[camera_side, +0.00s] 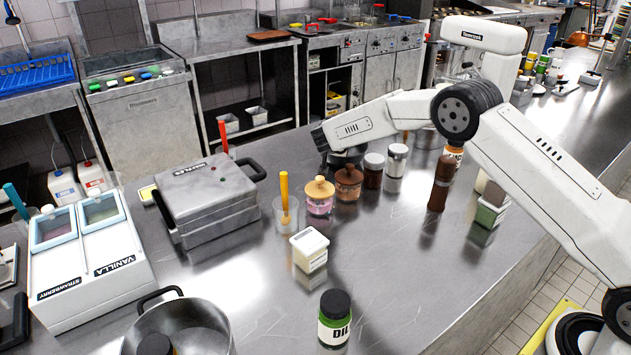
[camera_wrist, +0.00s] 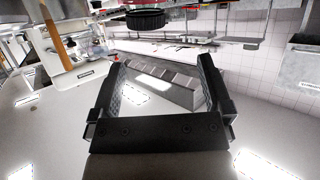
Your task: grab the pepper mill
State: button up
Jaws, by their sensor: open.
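The pepper mill (camera_side: 439,184) is a tall dark brown cylinder standing upright on the steel counter, right of the middle in the side view. I cannot make it out in the wrist view. My gripper is open in the wrist view (camera_wrist: 161,64), with two black fingers spread apart and nothing held between them. In the side view, the dark end of my arm (camera_side: 321,140) is to the left of the mill and apart from it, behind the row of jars. The fingertips are not clear there.

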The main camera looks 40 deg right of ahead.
jog(key=shift+r, duration=0.15)
notch_tip(320, 180, up, 12)
jog(key=s+d+r+n+t+h, duration=0.1)
jog(key=s+d+r+n+t, duration=0.2)
jog(key=s+d, duration=0.55)
jog(key=s+d+r+t, duration=0.2)
jog(key=s+d+r, duration=0.4)
jog(key=d, duration=0.4)
jog(key=s+a+f+n+y, duration=0.25)
jog(key=s+f+y, duration=0.2)
jog(key=s, duration=0.55)
jog(key=s+a+f+n+y, duration=0.1)
jog(key=s+a+f+y, duration=0.25)
jog(key=s+f, duration=0.45)
jog(key=f, duration=0.2)
jog(key=s+f, duration=0.1)
jog(key=f, duration=0.5)
jog(key=shift+s, duration=0.3)
